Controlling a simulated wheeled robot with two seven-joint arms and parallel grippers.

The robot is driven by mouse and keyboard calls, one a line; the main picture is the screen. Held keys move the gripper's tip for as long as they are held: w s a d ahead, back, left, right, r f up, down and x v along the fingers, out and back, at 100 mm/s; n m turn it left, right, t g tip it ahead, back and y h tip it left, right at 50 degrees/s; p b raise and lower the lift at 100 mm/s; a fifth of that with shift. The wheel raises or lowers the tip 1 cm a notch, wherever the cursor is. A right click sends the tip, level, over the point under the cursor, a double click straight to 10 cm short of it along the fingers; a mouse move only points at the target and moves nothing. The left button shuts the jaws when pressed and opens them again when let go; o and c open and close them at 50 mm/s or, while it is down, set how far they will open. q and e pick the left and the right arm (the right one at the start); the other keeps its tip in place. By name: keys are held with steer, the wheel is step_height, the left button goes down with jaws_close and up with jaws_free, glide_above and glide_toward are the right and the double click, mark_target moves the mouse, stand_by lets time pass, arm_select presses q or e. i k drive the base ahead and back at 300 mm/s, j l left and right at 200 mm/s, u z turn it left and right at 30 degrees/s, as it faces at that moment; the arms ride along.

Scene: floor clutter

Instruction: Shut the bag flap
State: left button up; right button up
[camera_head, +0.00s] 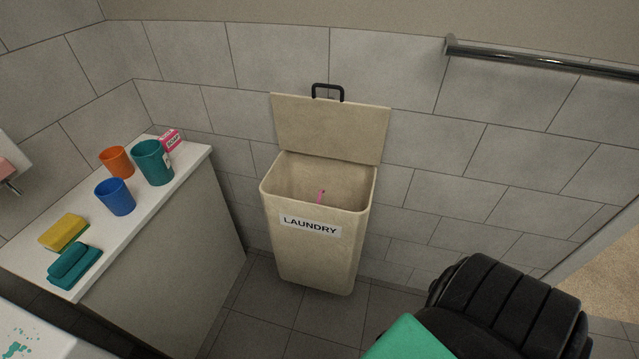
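A beige laundry bin (312,255) labelled LAUNDRY stands on the floor against the tiled wall. Its flap (330,133) is open, tilted up and back against the wall. A black handle (328,88) sits on the flap's top edge. Neither of my grippers can be made out in the head view, and nothing touches the bin or the flap.
A white-topped counter at left holds an orange cup (116,163), a teal cup (153,164), a blue cup (115,198), a soap box (171,139), a yellow sponge (64,233) and a teal cloth (74,266). A metal rail (545,60) is at upper right. Black and green shapes fill the lower right.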

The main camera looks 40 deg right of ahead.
mark_target(334, 129)
steer(key=z, duration=1.35)
